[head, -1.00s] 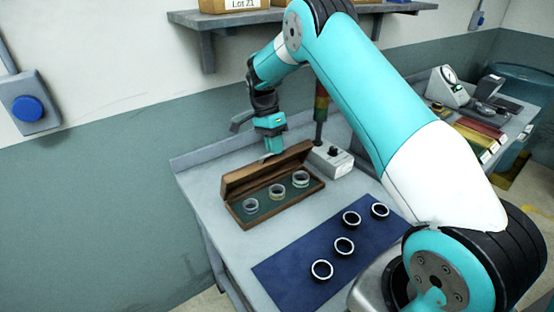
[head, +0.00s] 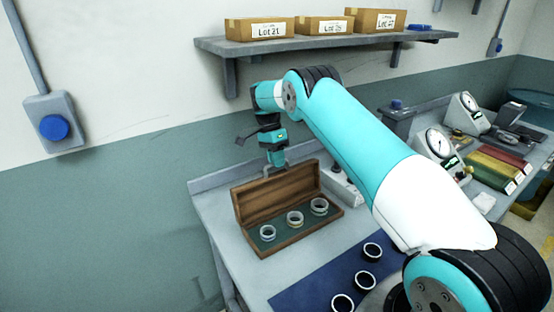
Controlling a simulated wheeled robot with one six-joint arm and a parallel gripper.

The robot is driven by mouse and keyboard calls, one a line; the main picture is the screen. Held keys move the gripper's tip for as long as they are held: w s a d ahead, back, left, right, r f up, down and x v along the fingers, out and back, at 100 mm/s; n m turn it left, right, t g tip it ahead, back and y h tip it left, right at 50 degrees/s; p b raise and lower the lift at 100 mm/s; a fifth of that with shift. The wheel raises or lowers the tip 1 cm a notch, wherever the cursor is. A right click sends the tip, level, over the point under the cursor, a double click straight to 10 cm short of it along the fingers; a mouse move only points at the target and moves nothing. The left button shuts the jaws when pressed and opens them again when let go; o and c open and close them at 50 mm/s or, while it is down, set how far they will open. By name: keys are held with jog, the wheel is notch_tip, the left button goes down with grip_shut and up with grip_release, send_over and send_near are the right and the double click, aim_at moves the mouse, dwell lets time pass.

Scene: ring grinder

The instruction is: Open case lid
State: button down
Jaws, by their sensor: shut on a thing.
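The wooden case (head: 290,248) stands on the grey bench at the left. Its lid (head: 277,194) is raised and leans back at a steep angle, so the inside shows. Three rings sit in a row on the green lining: left ring (head: 268,232), middle ring (head: 295,218) and right ring (head: 319,206). My gripper (head: 276,163) is at the lid's top edge, near its middle. It is shut on the lid's edge, though the fingertips are small and partly hidden.
A blue mat (head: 318,280) with several dark rings lies in front of the case. A grey-white device (head: 342,184) stands close behind right of the case. A shelf (head: 320,48) with boxes hangs on the wall above my arm. Gauges (head: 440,145) stand on the right bench.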

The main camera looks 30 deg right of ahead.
jog(key=shift+s+a+f, duration=0.15)
jog(key=shift+s+f, duration=0.05)
jog(key=shift+f, duration=0.3)
jog(key=c, duration=1.2)
grip_release()
jog(key=shift+w, duration=0.1)
jog(key=shift+o, duration=0.2)
jog(key=shift+r, duration=0.15)
